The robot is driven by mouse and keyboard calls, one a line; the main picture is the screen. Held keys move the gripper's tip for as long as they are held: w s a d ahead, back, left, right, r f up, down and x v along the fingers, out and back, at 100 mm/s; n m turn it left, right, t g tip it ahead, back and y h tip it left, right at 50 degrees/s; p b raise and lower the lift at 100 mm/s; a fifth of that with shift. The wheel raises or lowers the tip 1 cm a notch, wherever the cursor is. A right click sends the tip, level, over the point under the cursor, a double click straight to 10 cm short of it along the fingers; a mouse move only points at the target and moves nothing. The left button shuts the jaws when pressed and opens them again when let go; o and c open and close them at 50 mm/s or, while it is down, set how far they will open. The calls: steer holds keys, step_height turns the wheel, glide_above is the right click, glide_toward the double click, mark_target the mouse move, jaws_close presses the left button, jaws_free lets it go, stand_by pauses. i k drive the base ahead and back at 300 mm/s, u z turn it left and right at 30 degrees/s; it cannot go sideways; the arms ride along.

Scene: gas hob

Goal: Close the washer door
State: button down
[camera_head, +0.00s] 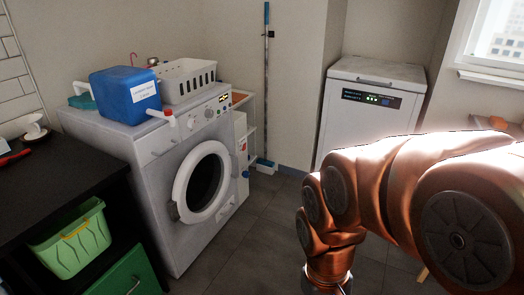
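The white washer (170,165) stands left of centre, angled toward the right. Its round door, a white ring (181,188) around dark glass (203,183), is on the front face. A small grey latch or handle shows at the ring's left edge. The door looks flush or nearly flush with the front; I cannot tell whether it is fully shut or slightly ajar. My copper-coloured arm comes in from the right and bends down at the bottom centre, to the right of the washer and apart from it. My gripper's fingers are below the picture's edge.
A blue detergent container (124,95) and a white basket (187,80) sit on the washer. A dark counter (60,170) with a green basket (72,240) below is at left. A white chest appliance (370,110) stands behind my arm. Grey floor (245,235) lies clear before the washer.

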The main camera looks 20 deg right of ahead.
mark_target(178, 209)
steer(key=u, duration=0.3)
steer(key=i, duration=0.9)
steer(key=u, duration=0.7)
